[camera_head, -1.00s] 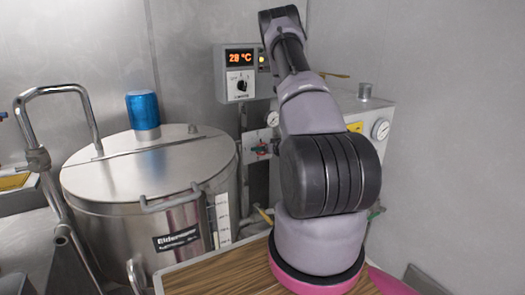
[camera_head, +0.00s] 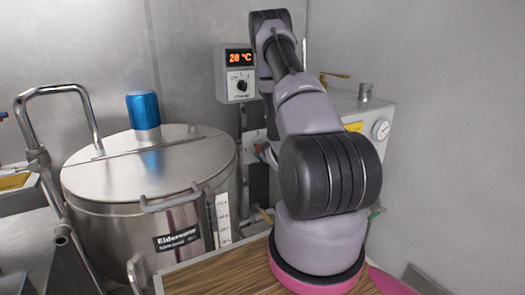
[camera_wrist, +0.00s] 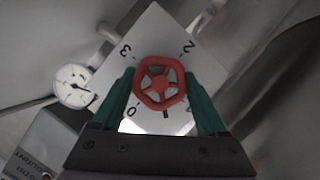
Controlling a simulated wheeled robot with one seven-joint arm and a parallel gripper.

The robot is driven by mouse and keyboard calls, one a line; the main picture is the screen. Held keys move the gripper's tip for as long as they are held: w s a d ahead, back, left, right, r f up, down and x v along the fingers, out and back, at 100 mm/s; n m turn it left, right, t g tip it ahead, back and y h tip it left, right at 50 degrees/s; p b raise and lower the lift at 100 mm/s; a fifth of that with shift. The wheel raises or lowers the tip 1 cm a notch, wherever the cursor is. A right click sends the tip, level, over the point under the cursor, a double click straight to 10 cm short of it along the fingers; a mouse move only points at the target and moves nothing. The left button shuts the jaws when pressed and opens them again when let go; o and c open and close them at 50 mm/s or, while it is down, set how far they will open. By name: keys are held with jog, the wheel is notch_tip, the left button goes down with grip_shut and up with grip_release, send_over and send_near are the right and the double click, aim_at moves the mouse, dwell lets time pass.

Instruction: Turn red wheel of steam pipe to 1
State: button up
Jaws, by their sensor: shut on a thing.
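The red wheel (camera_wrist: 172,79) sits on a square white plate (camera_wrist: 151,32) in the wrist view. The plate is tilted in the picture. It carries a 3 at upper left, a 2 at upper right and a 0 at lower left. The lower right mark is mostly covered by a finger. A short dark mark shows just below the wheel. My gripper (camera_wrist: 159,76) has its teal fingers on the wheel's left and right sides, shut on it. In the head view my arm hides most of the plate and wheel.
A pressure gauge (camera_wrist: 73,85) is left of the plate in the wrist view. In the head view, a steel kettle (camera_head: 120,190) stands left of my arm, below a temperature controller (camera_head: 236,88).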

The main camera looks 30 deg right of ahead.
jog(key=n+h, duration=0.1)
jog(key=n, duration=0.2)
jog(key=shift+f+t+h, duration=0.1)
jog(key=shift+t+h, duration=0.3)
jog(key=shift+n+t+h, duration=0.5)
jog(key=shift+n, duration=0.8)
jog(key=o, duration=1.3)
jog(key=shift+s, duration=0.15)
jog(key=v, duration=1)
jog(key=shift+s+a, duration=0.15)
jog(key=shift+s, duration=0.15)
